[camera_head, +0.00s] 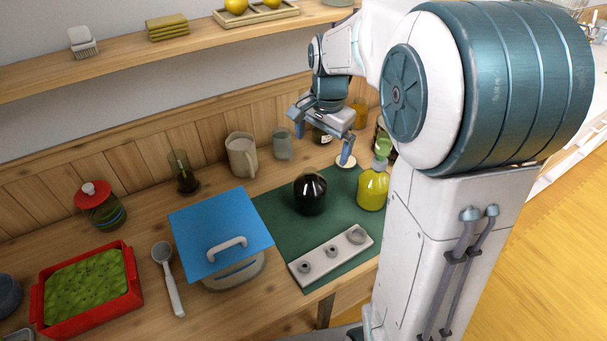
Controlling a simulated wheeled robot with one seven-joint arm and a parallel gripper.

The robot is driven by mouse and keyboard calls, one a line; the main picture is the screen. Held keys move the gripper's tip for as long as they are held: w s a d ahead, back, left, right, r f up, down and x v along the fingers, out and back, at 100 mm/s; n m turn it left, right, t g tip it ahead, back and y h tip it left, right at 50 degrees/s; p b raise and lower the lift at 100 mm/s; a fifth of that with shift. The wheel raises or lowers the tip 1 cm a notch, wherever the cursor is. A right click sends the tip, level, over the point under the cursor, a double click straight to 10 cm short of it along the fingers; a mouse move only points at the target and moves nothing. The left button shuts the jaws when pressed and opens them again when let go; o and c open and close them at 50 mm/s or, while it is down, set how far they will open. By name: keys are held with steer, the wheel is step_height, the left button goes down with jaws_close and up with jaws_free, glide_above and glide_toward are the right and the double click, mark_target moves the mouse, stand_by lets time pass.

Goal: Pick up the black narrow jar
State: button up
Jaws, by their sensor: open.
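A glossy black jar (310,193) stands upright on the green mat (276,228). It looks rounded, and it is the only plainly black jar on the mat. My gripper (323,140) is open and empty, with blue fingers spread apart. It hangs behind and above the black jar, apart from it, near the back of the counter.
A yellow bottle (372,189) with a green top stands right of the black jar, close to my arm. A white holed block (331,256) lies in front. A blue-lidded container (221,232) is left. Mugs and a dark glass (183,172) stand behind.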

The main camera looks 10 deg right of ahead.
mark_target(310, 175)
steer(key=w+f+m, duration=0.1)
steer(key=w+f, duration=0.1)
steer(key=f, duration=0.3)
steer(key=w+f+m, duration=0.2)
steer(key=w+f, duration=0.1)
steer(key=f, duration=0.2)
steer(key=w+f+m+g+p, duration=0.1)
steer(key=w+f, duration=0.2)
steer(key=f, duration=0.2)
steer(key=shift+w+d, duration=0.1)
steer(key=shift+d, duration=0.05)
steer(key=shift+a+f+p, duration=0.2)
steer(key=shift+f+p, duration=0.35)
steer(key=shift+f, duration=0.85)
steer(key=shift+a+f+p, duration=0.2)
steer(key=shift+f+p, duration=0.3)
steer(key=shift+f, duration=0.85)
steer(key=c, duration=1.7)
steer(key=shift+w+r, duration=0.1)
steer(key=shift+r, duration=0.05)
steer(key=shift+c, duration=0.2)
